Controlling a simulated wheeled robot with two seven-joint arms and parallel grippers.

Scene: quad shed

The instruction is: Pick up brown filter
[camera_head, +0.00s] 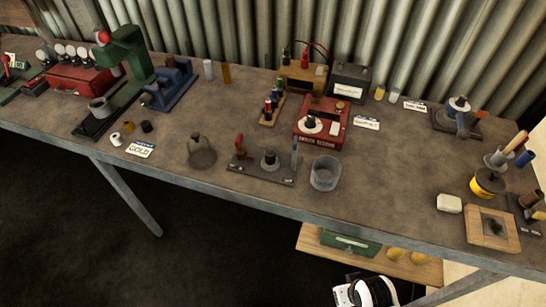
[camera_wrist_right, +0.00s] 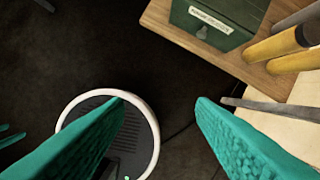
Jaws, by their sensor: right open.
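No label in view names the brown filter. A short tan-brown cylinder (camera_head: 128,127) stands near the GOLD card at the bench's left, between a white one (camera_head: 116,139) and a black one (camera_head: 146,126). A taller brown cylinder (camera_head: 226,73) stands at the back. I cannot tell which is the filter. My right gripper (camera_wrist_right: 162,100) is open and empty in the right wrist view, beside the lower shelf and away from these cylinders. Teal slivers (camera_wrist_right: 8,133) at that view's left edge look like my left gripper; their opening is unclear.
The workbench (camera_head: 390,190) is crowded: a green press (camera_head: 125,60), a red device (camera_head: 322,125), a glass beaker (camera_head: 325,173). A wooden shelf (camera_head: 310,238) below its front edge holds a green box (camera_head: 350,243) and yellow cylinders. The bench's front-left strip is clear.

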